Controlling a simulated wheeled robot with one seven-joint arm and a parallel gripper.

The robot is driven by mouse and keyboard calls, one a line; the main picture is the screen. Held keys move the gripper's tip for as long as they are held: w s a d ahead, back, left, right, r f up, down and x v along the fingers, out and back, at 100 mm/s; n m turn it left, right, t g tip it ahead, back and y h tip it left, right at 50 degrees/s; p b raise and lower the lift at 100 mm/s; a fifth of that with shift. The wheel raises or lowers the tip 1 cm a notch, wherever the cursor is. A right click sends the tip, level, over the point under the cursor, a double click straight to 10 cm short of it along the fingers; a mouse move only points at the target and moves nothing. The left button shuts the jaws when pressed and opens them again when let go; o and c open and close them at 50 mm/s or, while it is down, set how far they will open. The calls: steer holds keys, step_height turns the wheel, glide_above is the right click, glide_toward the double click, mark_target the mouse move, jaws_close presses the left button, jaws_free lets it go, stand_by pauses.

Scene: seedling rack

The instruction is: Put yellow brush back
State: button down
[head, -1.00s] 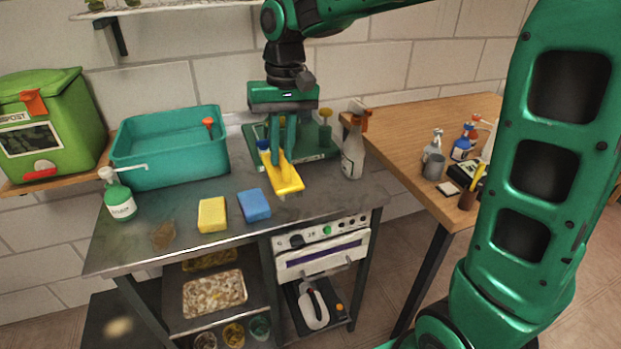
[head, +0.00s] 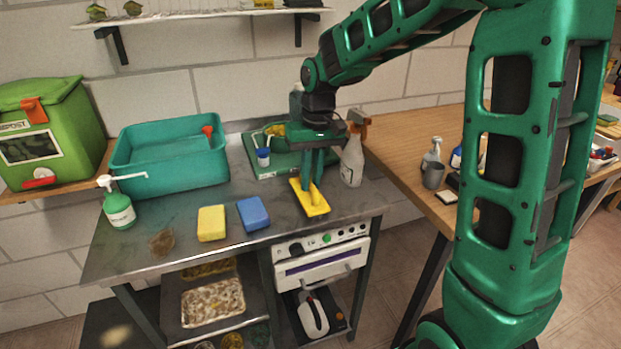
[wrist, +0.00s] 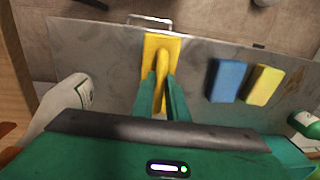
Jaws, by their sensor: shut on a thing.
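My gripper (head: 311,186) points down and is shut on the handle of the yellow brush (head: 314,205). The brush has a flat rectangular yellow head, low over the right front of the metal counter (head: 205,193). I cannot tell whether it touches the counter. In the wrist view the brush (wrist: 154,47) shows between my gripper's fingers (wrist: 161,92), its head towards the counter's front edge. A green tray (head: 262,171) lies at the back of the counter, behind my gripper, with a blue and white cup (head: 263,157) on it. My gripper hides part of the tray.
A spray bottle (head: 352,160) stands close right of my gripper. A blue sponge (head: 254,213) and a yellow sponge (head: 211,223) lie to the left. A teal basin (head: 170,165) and a green soap bottle (head: 118,205) stand farther left. A wooden table (head: 408,150) adjoins on the right.

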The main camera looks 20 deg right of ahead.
steer(key=c, duration=1.7)
jaws_free()
steer(key=shift+c, duration=0.2)
step_height(320, 180, up, 12)
steer(key=d, duration=0.1)
steer(key=s+d+f+m, duration=0.2)
steer(key=s+d, duration=0.3)
steer(key=s, duration=0.5)
steer(key=s+d+f+m, duration=0.2)
steer(key=s+d+f, duration=0.2)
steer(key=s, duration=0.6)
steer(key=s+d+f+m, duration=0.2)
steer(key=s+d+f, duration=0.1)
steer(key=s+d, duration=0.4)
steer(key=s, duration=0.3)
steer(key=shift+s+d+f+h, duration=0.2)
steer(key=shift+f+h, duration=0.2)
